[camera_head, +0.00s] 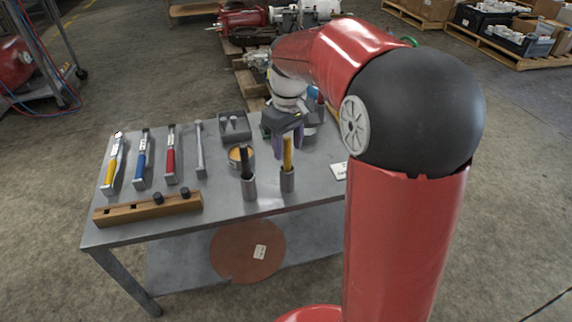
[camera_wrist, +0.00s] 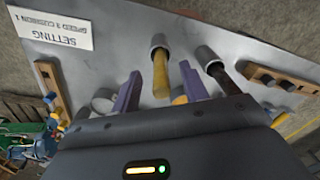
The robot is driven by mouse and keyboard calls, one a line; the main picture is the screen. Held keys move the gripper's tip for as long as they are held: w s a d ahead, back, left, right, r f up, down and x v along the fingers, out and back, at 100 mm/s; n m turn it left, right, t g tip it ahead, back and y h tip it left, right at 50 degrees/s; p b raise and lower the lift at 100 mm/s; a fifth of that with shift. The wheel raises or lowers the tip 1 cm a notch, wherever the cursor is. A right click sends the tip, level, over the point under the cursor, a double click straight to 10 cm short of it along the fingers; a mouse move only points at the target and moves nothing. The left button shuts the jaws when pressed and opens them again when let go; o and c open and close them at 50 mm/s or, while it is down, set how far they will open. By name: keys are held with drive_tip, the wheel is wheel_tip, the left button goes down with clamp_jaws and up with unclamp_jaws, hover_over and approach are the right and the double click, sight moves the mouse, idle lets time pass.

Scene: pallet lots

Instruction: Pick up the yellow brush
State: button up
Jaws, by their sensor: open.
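The yellow brush (camera_head: 288,150) stands upright in a grey metal cup (camera_head: 288,181) near the table's front edge, with its yellow handle pointing up. In the wrist view, the yellow handle (camera_wrist: 161,76) rises from its cup (camera_wrist: 158,42) and lies between my two purple fingers. My gripper (camera_wrist: 160,82) is open, with one finger on each side of the handle and visible gaps to both. In the head view, my gripper (camera_head: 287,140) hangs over the brush. The brush's lower end is hidden inside the cup.
A dark-handled brush (camera_head: 246,160) stands in a second cup (camera_head: 249,188) close on the left. A round tin (camera_head: 240,156) is behind the cups. A white sign (camera_head: 338,171) is at right.

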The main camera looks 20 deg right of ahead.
sight(287, 153)
drive_tip(key=shift+f, duration=1.6)
drive_tip(key=shift+c, duration=0.2)
clamp_jaws()
drive_tip(key=shift+r, duration=0.15)
